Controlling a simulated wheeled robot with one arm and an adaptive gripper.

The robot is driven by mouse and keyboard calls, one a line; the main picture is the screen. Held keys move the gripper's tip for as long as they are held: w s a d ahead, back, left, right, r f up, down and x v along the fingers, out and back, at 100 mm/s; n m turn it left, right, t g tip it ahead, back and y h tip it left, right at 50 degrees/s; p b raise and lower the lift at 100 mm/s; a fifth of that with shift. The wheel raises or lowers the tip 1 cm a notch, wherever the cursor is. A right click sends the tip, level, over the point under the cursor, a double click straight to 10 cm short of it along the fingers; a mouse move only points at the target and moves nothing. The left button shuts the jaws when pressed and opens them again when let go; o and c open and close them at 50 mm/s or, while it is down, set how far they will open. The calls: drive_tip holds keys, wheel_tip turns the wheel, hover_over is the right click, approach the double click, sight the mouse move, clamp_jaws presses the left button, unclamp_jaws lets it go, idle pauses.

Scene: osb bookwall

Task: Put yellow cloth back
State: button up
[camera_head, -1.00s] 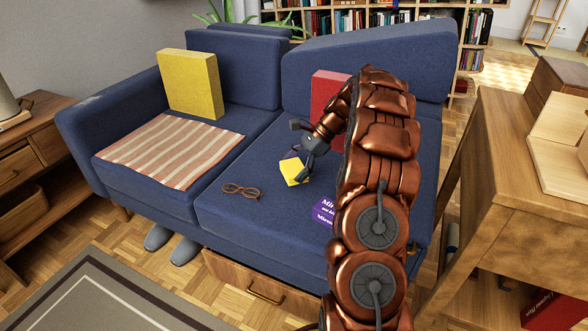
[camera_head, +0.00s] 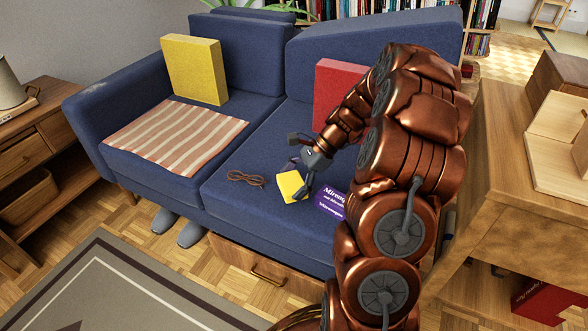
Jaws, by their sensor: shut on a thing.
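The yellow cloth (camera_head: 291,187) is a small folded piece at the right seat of the blue sofa (camera_head: 245,205). My gripper (camera_head: 303,190) is shut on its right side, with the fingers pointing down. I cannot tell whether the cloth touches the seat or hangs just above it. My arm hides part of the right seat.
Brown glasses (camera_head: 246,178) lie left of the cloth, and a purple book (camera_head: 331,204) lies close on its right. A striped cloth (camera_head: 175,136) covers the left seat. Yellow (camera_head: 195,70) and red (camera_head: 335,90) cushions lean on the backrest. A wooden drawer (camera_head: 262,270) is below the seat.

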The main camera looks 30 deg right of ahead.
sight(290, 192)
drive_tip(key=shift+s+a+r+p, duration=0.2)
drive_tip(key=shift+s+a+p, duration=0.2)
drive_tip(key=shift+s+a, duration=0.9)
